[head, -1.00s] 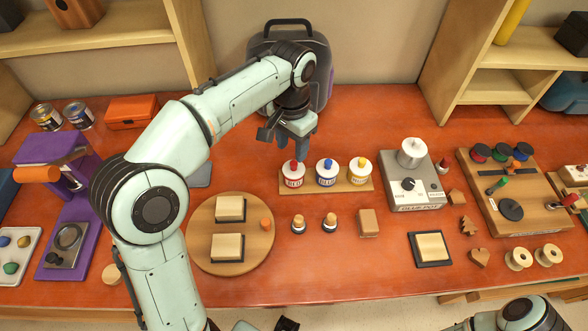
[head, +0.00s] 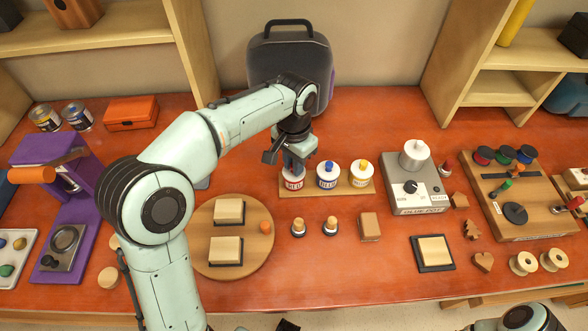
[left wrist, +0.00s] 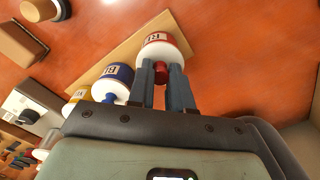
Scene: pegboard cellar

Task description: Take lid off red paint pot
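The red paint pot (head: 292,182) is a white pot with a red label band. It stands at the left end of a wooden strip (head: 334,190), beside the blue paint pot (head: 327,178) and the yellow paint pot (head: 361,177). My left gripper (head: 293,166) is right above the red pot and hides its top in the head view. In the left wrist view the two fingers lie on either side of the lid's red knob (left wrist: 160,72); whether they press on it I cannot tell. The lid sits on the pot.
A round wooden board (head: 260,262) with pale blocks lies in front and left. Two small pegs (head: 298,227) stand in front of the pots. A grey glue pot unit (head: 415,190) is to the right. A dark case (head: 290,65) stands behind my left arm.

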